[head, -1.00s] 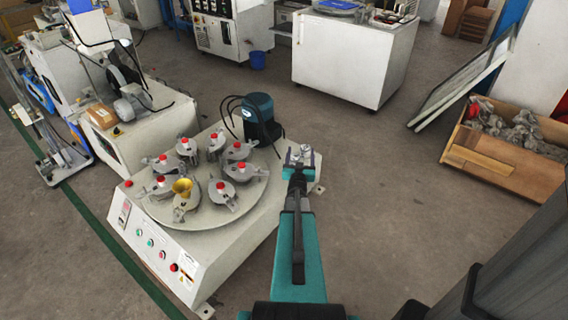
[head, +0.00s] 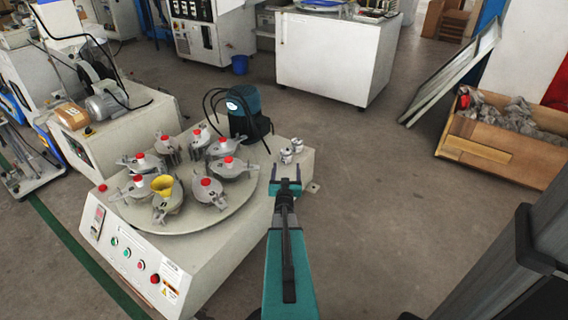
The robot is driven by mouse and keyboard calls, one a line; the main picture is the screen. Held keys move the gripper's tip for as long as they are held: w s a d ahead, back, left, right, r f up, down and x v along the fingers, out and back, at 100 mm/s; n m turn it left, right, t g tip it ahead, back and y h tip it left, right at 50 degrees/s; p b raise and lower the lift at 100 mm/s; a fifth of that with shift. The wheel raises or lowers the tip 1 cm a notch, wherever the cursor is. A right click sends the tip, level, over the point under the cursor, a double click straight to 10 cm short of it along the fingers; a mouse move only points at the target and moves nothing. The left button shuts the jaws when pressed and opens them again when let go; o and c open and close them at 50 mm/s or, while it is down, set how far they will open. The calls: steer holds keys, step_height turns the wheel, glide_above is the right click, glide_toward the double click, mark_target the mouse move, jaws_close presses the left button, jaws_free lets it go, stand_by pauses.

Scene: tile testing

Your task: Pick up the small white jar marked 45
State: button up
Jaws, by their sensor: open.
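Two small whitish jars stand close together near the right corner of the white machine top: one jar (head: 297,144) at the back right and one jar (head: 286,155) at the front left. Any marks on them are too small to read, so I cannot tell which is 45. My gripper (head: 286,170) is open and empty. In the picture its fingertips are just below the front jar, and I cannot tell how far above the surface they are.
The machine (head: 222,262) carries a round plate (head: 215,212) with several red-capped grey clamps and a yellow funnel (head: 163,185). A dark teal motor (head: 246,108) stands behind. Open floor (head: 385,190) lies to the right.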

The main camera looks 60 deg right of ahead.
mark_target(286, 155)
steer(key=shift+w+f+b, duration=0.15)
steer(key=shift+f+b, duration=0.3)
steer(key=shift+f, duration=0.4)
steer(key=shift+w, duration=0.1)
steer(key=shift+w+d, duration=0.25)
steer(key=shift+d, duration=0.2)
steer(key=shift+b+x, duration=0.95)
steer(key=shift+x, duration=2.75)
steer(key=shift+d, duration=0.1)
steer(key=shift+b+x, duration=1.1)
steer(key=shift+x, duration=1.2)
steer(key=shift+w+r, duration=0.15)
steer(key=shift+w, duration=0.1)
